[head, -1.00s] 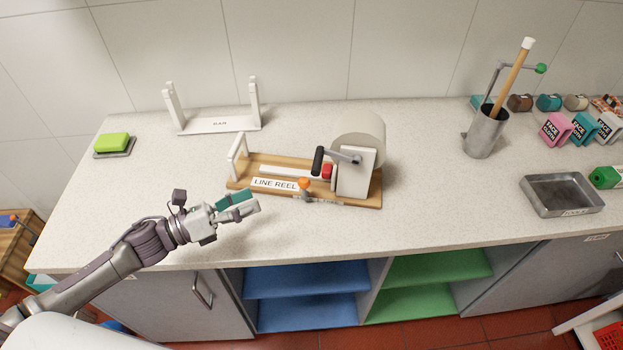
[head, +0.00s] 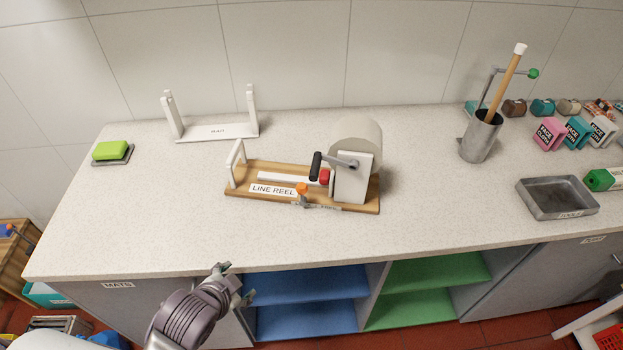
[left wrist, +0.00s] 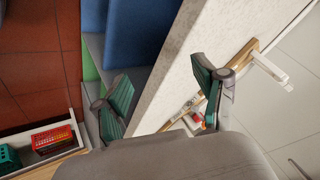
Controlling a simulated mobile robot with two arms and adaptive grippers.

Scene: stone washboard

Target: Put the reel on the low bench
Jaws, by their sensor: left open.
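The line reel (head: 272,190), a wooden board with a white drum, black crank handle and red and orange knobs, lies on the stone counter (head: 140,220). Part of it also shows in the left wrist view (left wrist: 240,60), beyond one finger. My left gripper (head: 234,282) is open and empty, in front of the counter's front edge and apart from the reel. Its teal-padded fingers are spread in the left wrist view (left wrist: 165,88). A white low surface (head: 575,318) shows at the lower right; I cannot tell whether it is the low bench. My right gripper is not in view.
A white bar stand (head: 215,131) and a green sponge (head: 110,150) sit behind and left of the reel. A metal cup (head: 481,137), a grey tray (head: 557,197) and several cloth packs stand at right. Blue shelves (head: 305,285) are below the counter.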

